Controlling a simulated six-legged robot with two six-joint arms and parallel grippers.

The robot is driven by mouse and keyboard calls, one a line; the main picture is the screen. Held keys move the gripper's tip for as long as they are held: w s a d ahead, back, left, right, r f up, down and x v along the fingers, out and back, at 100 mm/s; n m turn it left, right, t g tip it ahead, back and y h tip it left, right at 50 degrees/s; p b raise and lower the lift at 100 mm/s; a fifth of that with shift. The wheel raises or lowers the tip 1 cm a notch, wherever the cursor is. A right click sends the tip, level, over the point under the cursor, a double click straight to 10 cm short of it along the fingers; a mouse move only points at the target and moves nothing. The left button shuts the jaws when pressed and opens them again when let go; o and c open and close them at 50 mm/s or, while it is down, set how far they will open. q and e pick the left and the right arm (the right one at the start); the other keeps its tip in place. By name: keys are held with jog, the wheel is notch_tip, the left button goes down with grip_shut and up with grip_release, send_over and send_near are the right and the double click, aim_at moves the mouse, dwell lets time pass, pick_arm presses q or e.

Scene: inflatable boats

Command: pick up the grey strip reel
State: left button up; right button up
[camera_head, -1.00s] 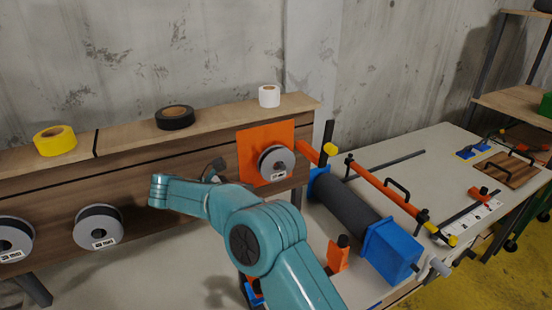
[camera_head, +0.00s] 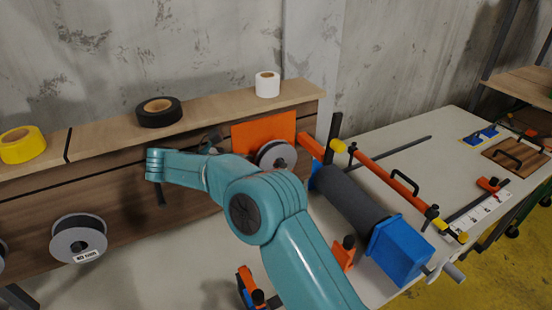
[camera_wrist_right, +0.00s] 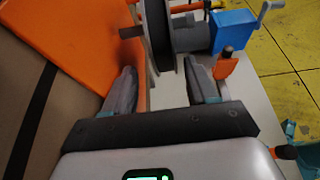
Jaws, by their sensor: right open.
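A reel with grey flanges (camera_head: 275,156) hangs on its peg in front of an orange panel (camera_head: 262,130), its lower part hidden by my right arm. In the right wrist view this reel (camera_wrist_right: 158,35) is edge-on, with a dark peg end sticking out. My right gripper (camera_wrist_right: 161,86) is open, its two fingers pointing at the reel from either side of its line. The reel's near edge is around the fingertip gap; contact is not clear. Another grey-flanged dark reel (camera_head: 78,240) hangs further left on the wooden board. My left gripper is out of view.
Yellow (camera_head: 22,145), black (camera_head: 159,112) and white (camera_head: 267,85) tape rolls stand on the shelf top. A blue-ended roller device (camera_head: 397,250) and an orange bar (camera_head: 385,180) occupy the bench to the right.

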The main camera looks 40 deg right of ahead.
aim_at(273, 167)
jog(key=x, duration=0.2)
jog(key=p+x, duration=0.1)
jog(key=x, duration=0.1)
jog(key=p+x, duration=0.1)
jog(key=x, duration=0.1)
jog(key=shift+s+r, duration=0.2)
jog(key=shift+s, duration=0.1)
jog(key=shift+s+d+f, duration=0.15)
jog(key=shift+d, duration=0.15)
jog(key=shift+s, duration=0.2)
jog(key=shift+d+f, duration=0.1)
jog(key=shift+w, duration=0.2)
jog(key=c, duration=0.9)
grip_shut()
jog(key=shift+s, duration=0.15)
